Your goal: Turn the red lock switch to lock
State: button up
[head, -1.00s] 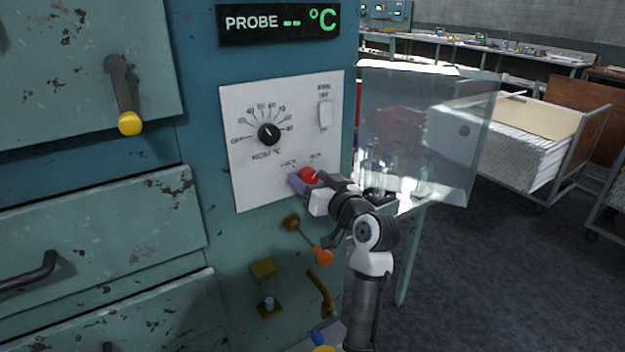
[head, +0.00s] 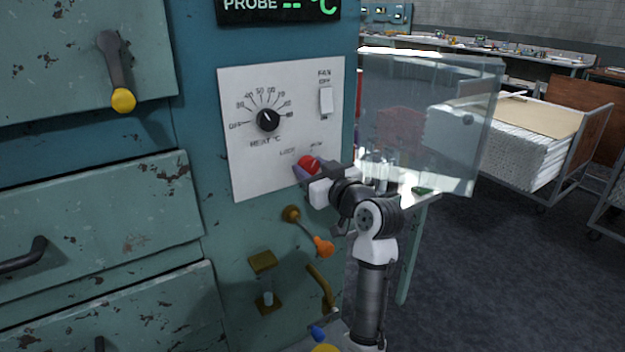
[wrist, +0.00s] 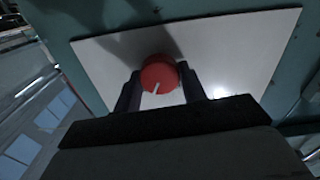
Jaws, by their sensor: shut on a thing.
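The red lock switch (head: 309,163) is a round knob at the lower right of the white control panel (head: 245,165). Small lettering sits above it, with LOCK to the upper left and another label to the right. In the wrist view the red knob (wrist: 159,74) shows between the two dark fingers, with a white pointer line toward the lower left of that picture. My gripper (wrist: 157,90) is shut on the knob, one finger on each side. In the head view my gripper (head: 312,172) partly covers the knob, and its pointer is hard to read there.
A black heat dial (head: 267,119) and a white fan switch (head: 325,101) share the panel. Below are an orange-tipped lever (head: 323,247) and brass fittings (head: 263,262). A clear sheet (head: 430,120) stands to the right. Open floor lies at the far right.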

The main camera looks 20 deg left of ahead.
jog(key=n+b, duration=0.3)
jog(key=b, duration=0.1)
jog(key=shift+f+n, duration=0.25)
jog(key=shift+n, duration=0.15)
jog(key=n+b, duration=0.3)
jog(key=shift+n+b, duration=0.3)
jog(key=n+b, duration=0.3)
jog(key=shift+n, duration=0.4)
jog(key=shift+r+n+b, duration=0.15)
jog(key=shift+n+b, duration=0.95)
jog(key=shift+n, duration=0.7)
jog(key=o, duration=1)
jog(key=b+v, duration=0.1)
jog(key=v, duration=1.2)
jog(key=shift+s+d+b, duration=0.25)
jog(key=shift+s+b, duration=0.05)
jog(key=shift+b, duration=0.1)
